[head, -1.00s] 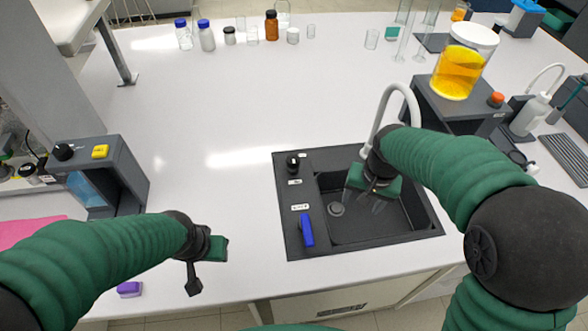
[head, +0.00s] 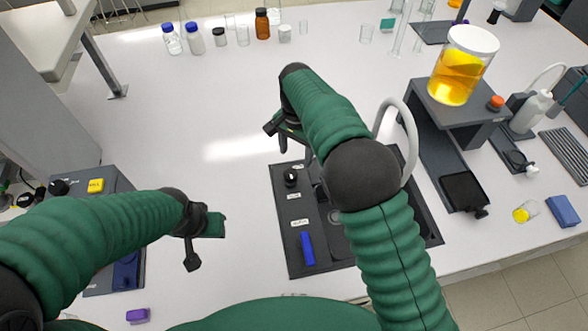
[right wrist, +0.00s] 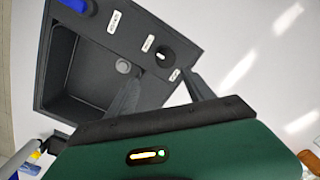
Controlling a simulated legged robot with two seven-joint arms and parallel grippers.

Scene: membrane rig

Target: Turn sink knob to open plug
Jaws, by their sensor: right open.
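The black sink (head: 294,262) is set into the white bench. A round black knob (head: 291,178) stands on its left rim, above a white label. A blue lever (head: 307,247) sits lower on the same rim. My right gripper (head: 292,142) is open and empty, just beyond the knob in the head view. In the right wrist view the knob (right wrist: 165,57) shows between and just past the two fingertips (right wrist: 161,74), apart from them as far as I can tell. The round drain plug (right wrist: 123,66) lies in the basin. My left gripper (head: 204,240) hovers left of the sink; its opening is unclear.
A curved grey faucet (head: 409,135) rises at the sink's right side, partly behind my right arm. A grey stand (head: 440,145) with a jar of yellow liquid (head: 462,66) is further right. Bottles (head: 194,40) line the back.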

